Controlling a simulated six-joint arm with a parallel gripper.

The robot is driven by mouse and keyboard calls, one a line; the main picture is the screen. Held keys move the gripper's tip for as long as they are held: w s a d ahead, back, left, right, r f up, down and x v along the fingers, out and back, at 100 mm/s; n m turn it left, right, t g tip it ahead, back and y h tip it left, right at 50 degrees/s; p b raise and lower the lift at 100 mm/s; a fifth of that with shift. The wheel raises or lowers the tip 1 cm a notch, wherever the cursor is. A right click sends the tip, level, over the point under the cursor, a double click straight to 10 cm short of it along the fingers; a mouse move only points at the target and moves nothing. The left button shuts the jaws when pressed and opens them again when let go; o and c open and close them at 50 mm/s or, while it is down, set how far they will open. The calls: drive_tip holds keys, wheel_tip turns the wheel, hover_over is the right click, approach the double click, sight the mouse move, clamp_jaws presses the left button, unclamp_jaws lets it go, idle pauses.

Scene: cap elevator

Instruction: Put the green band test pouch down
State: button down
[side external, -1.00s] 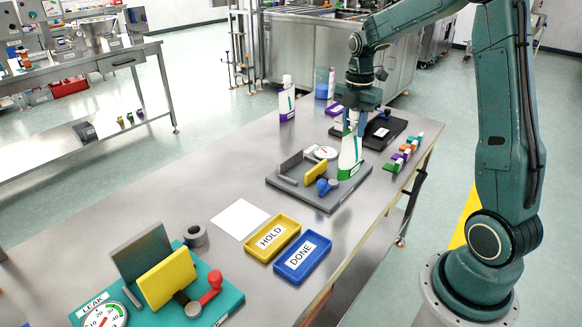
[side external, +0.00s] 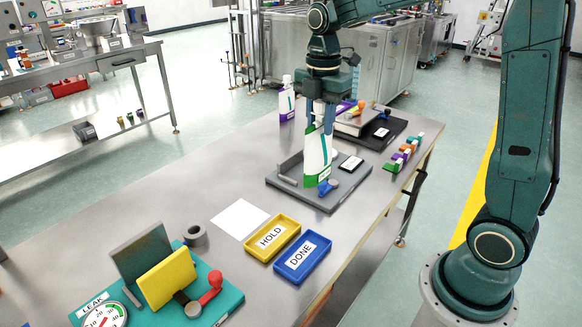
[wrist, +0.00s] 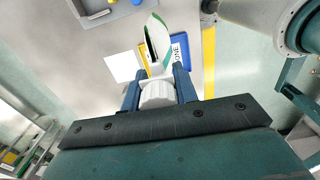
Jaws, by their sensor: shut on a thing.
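The green band test pouch (side external: 317,158) is white with green bands and hangs upright from my gripper (side external: 319,108). In the side view it is in front of the grey fixture plate (side external: 318,204) with the blue knob, and hides part of it. I cannot tell whether its bottom touches anything. In the wrist view the pouch (wrist: 157,42) sticks out beyond my gripper (wrist: 158,88), whose fingers are shut on its white cap (wrist: 158,94).
A white sheet (side external: 240,219), a yellow HOLD tray (side external: 259,252) and a blue DONE tray (side external: 319,262) lie nearer. A teal LEAK fixture (side external: 232,297) stands at front left. A purple-banded pouch (side external: 287,100) and a black scale base (side external: 397,127) are behind. Small coloured clips (side external: 404,152) line the right edge.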

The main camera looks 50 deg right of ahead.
drive_tip(key=s+a+r, duration=0.4)
drive_tip(key=a+r, duration=0.1)
drive_tip(key=a, duration=0.6)
wheel_tip(320, 180, down, 16)
drive_tip(key=shift+s+d, duration=0.1)
drive_tip(key=shift+s, duration=0.05)
drive_tip(key=shift+f, duration=2.2)
drive_tip(key=c, duration=1.1)
unclamp_jaws()
drive_tip(key=shift+r, duration=0.1)
wheel_tip(320, 180, up, 12)
drive_tip(key=shift+r, duration=0.1)
